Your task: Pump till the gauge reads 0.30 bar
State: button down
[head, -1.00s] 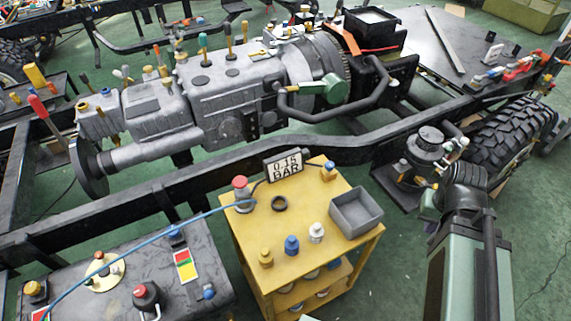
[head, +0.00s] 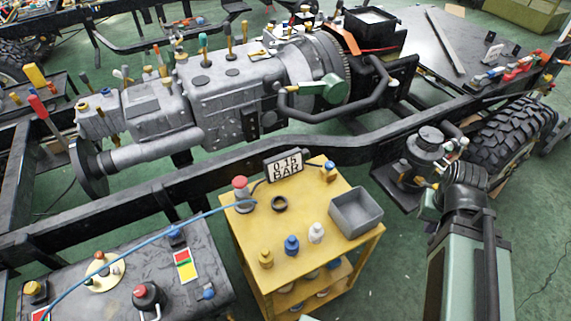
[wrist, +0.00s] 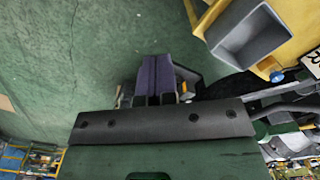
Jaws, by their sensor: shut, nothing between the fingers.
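The gauge (head: 285,165) is a white sign at the back of the yellow cart and reads 0.15 BAR. It is cut off at the right edge of the wrist view (wrist: 314,62). A red-capped grey post (head: 242,194), which looks like the pump, stands upright on the cart's back left corner. A blue hose (head: 130,237) runs from near it to the left. My gripper (wrist: 154,62) is shut and empty in the wrist view, with green floor and a dark object behind its fingers. It is apart from the cart; its fingertips are not clear in the head view.
A grey bench (head: 120,275) stands at left. Green floor is open at lower right.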

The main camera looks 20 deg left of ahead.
notch_tip(320, 180, up, 4)
jog(key=n+t+b, duration=0.2)
jog(key=n+t, duration=0.7)
jog(key=n, duration=1.7)
send_over(241, 182)
jog(key=shift+a+f+h, duration=0.1)
jog(key=shift+h, duration=0.2)
notch_tip(241, 182, down, 9)
jog(key=b, duration=0.8)
